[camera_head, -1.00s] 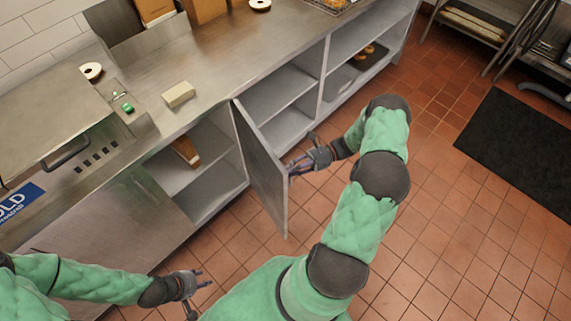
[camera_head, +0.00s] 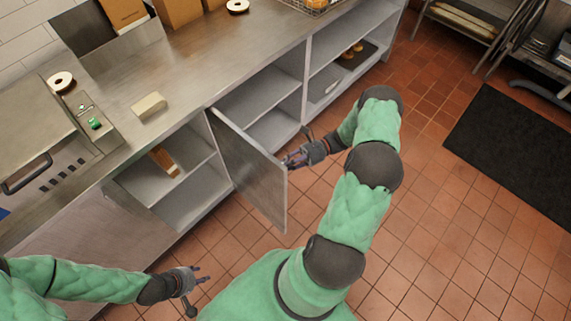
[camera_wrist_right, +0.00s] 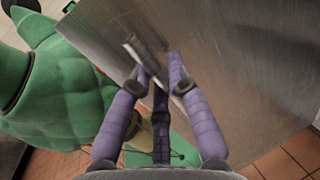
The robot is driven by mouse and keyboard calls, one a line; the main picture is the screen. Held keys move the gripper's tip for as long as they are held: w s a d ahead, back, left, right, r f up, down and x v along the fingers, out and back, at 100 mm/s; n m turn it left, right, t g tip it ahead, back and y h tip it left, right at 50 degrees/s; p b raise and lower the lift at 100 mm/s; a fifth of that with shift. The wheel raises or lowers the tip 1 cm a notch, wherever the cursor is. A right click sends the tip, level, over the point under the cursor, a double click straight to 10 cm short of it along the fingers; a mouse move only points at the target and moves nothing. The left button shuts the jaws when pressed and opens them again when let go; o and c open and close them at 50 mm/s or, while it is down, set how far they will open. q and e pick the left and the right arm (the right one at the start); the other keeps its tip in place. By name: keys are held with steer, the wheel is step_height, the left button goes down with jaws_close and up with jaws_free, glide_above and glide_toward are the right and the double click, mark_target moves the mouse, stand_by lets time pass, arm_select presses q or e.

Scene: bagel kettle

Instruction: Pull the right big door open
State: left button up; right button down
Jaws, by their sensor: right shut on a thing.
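The right big door (camera_head: 246,168) is a grey metal panel standing open from the steel counter, showing the cabinet's inside. It also fills much of the right wrist view (camera_wrist_right: 225,60). My right gripper (camera_head: 290,160) is at the door's outer edge. In the right wrist view its two purple fingers (camera_wrist_right: 160,80) are shut on the metal handle (camera_wrist_right: 130,45) of the door. My left gripper (camera_head: 200,278) is low at the left, in front of the closed left door (camera_head: 110,240), with its fingers apart and nothing between them.
Inside the open cabinet are shelves with a brown box (camera_head: 164,160). A beige block (camera_head: 148,106) and a tape roll (camera_head: 60,82) lie on the counter. A black mat (camera_head: 515,150) lies on the tiled floor at right. The floor in front of the door is clear.

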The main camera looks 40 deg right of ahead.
steer(key=c, duration=1.2)
jaws_free()
steer(key=shift+s, duration=0.15)
steer(key=shift+d, duration=0.1)
steer(key=v, duration=1.2)
steer(key=shift+f, duration=0.1)
